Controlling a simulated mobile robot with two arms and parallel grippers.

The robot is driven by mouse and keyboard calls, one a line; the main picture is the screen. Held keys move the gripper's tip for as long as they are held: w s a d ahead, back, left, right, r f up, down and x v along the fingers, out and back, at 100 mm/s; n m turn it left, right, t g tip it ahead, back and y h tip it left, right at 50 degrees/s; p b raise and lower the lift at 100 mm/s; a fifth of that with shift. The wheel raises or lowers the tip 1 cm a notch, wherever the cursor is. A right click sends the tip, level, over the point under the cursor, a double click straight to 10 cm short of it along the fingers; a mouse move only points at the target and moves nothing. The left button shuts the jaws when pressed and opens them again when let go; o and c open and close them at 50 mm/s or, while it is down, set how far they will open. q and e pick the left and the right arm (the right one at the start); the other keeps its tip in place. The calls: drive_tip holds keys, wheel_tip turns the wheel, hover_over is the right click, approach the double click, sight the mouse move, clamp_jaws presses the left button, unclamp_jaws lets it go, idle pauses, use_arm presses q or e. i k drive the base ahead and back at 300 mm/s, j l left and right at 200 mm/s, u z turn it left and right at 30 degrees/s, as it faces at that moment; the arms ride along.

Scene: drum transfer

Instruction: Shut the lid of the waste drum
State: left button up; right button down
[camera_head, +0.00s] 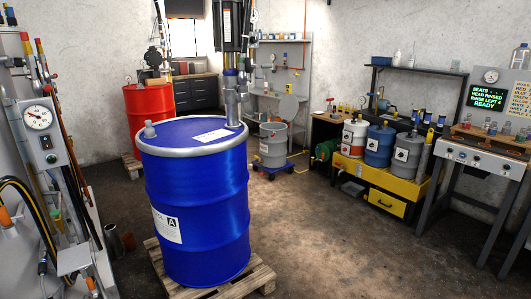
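A small grey drum (272,149) with a label stands on a blue wheeled dolly (271,168) in the middle distance. A round grey disc (289,107), which looks like its lid, stands raised at the drum's right rear edge. Whether it is hinged there is too small to tell. I cannot tell for sure that this is the waste drum. Neither of my grippers is in view.
A large blue drum (205,210) on a wooden pallet (262,275) fills the near middle, with a pump (232,80) on top. A red drum (150,115) is behind. Grey equipment (40,130) is at left. Several cans stand on a yellow base (350,170). Floor (320,235) at right centre is clear.

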sight(289, 105)
drive_tip(key=i+z, duration=0.3)
drive_tip(key=i, duration=0.75)
drive_tip(key=i+l+z, duration=0.1)
drive_tip(key=i+z, duration=0.15)
drive_tip(key=i, duration=0.25)
drive_tip(key=i+z, duration=0.3)
drive_tip(key=i, duration=0.25)
drive_tip(key=i+j+z, duration=0.1)
drive_tip(key=i+z, duration=0.15)
drive_tip(key=i, duration=0.3)
drive_tip(key=i+j+z, duration=0.3)
drive_tip(key=i, duration=0.2)
drive_tip(key=i+u, duration=0.3)
drive_tip(key=i+l+u, duration=0.15)
drive_tip(key=i+u, duration=0.15)
drive_tip(key=i, duration=0.25)
drive_tip(key=i+l+u, duration=0.25)
drive_tip(key=i, duration=0.15)
drive_tip(key=i+j+u, duration=0.25)
drive_tip(key=i+u, duration=1.05)
drive_tip(key=i+z, duration=0.15)
drive_tip(key=i, duration=0.95)
drive_tip(key=i+j+z, duration=0.15)
drive_tip(key=i, duration=0.95)
